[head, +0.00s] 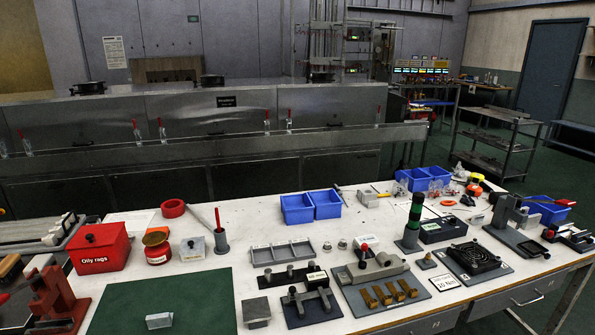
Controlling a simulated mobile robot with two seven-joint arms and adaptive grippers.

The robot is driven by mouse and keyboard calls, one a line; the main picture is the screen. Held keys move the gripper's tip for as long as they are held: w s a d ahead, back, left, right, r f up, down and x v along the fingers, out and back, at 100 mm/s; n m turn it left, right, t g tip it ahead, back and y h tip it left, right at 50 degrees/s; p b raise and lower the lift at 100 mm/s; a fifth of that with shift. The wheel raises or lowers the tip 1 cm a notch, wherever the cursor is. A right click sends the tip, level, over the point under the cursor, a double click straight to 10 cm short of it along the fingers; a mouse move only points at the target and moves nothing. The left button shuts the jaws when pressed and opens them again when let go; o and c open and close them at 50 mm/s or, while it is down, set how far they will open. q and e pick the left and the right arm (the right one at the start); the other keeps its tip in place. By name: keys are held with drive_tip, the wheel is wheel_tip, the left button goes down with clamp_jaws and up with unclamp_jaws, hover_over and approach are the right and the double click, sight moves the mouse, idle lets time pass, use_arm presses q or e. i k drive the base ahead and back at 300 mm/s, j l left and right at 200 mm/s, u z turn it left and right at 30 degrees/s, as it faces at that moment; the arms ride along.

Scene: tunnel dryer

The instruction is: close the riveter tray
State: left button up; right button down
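No thing in the head view is clearly marked as the riveter tray, so I cannot tell which it is. A grey compartmented tray (281,252) lies open-topped and empty mid-table. A grey upright press-like tool (507,218) stands at the right end of the table, and a red press-like tool (54,302) stands at the front left. Drawer fronts with a handle (528,300) show under the table's right front edge and look shut. Neither of my grippers is in view.
The long metal dryer (225,115) stands behind. Some bare tabletop shows at the centre.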

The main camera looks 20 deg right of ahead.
sight(531, 247)
drive_tip(key=z, duration=2)
drive_tip(key=i+l+u, duration=0.25)
drive_tip(key=u, duration=0.25)
drive_tip(key=i+l+u, duration=0.15)
drive_tip(key=l+u, duration=0.2)
drive_tip(key=u, duration=0.15)
drive_tip(key=i+l+u, duration=0.1)
drive_tip(key=l, duration=0.2)
drive_tip(key=i+l, duration=0.1)
drive_tip(key=l, duration=0.25)
drive_tip(key=i+l+u, duration=0.15)
drive_tip(key=l, duration=0.15)
drive_tip(key=k, duration=0.05)
